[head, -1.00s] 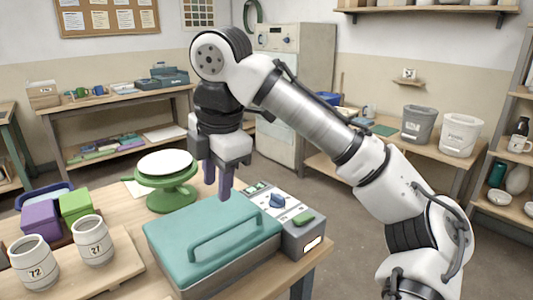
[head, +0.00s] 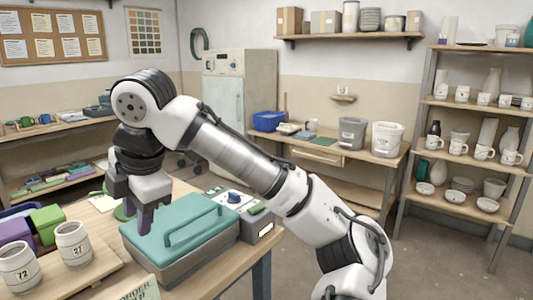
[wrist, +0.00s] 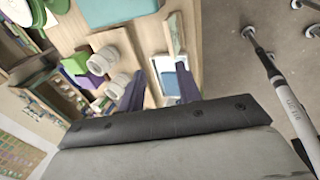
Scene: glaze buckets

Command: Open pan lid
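The pan (head: 190,257) is a grey box with a teal lid (head: 160,222) that lies shut on it, on the wooden table. A raised teal bar handle (head: 195,225) runs across the lid. My gripper (head: 146,230) points down at the lid's back left side, left of the handle. In the head view its purple fingers overlap, and I cannot tell whether they touch the lid. In the wrist view the two fingers (wrist: 160,78) stand apart with nothing held between them. A teal surface (wrist: 110,10) at the wrist view's top edge may be the lid.
A control box (head: 240,208) with a blue knob adjoins the pan's right side. Numbered cups (head: 73,245) stand on a board to the left, beside green (head: 47,222) and purple blocks. A paper sign (head: 138,288) is at the front. Floor is clear to the right.

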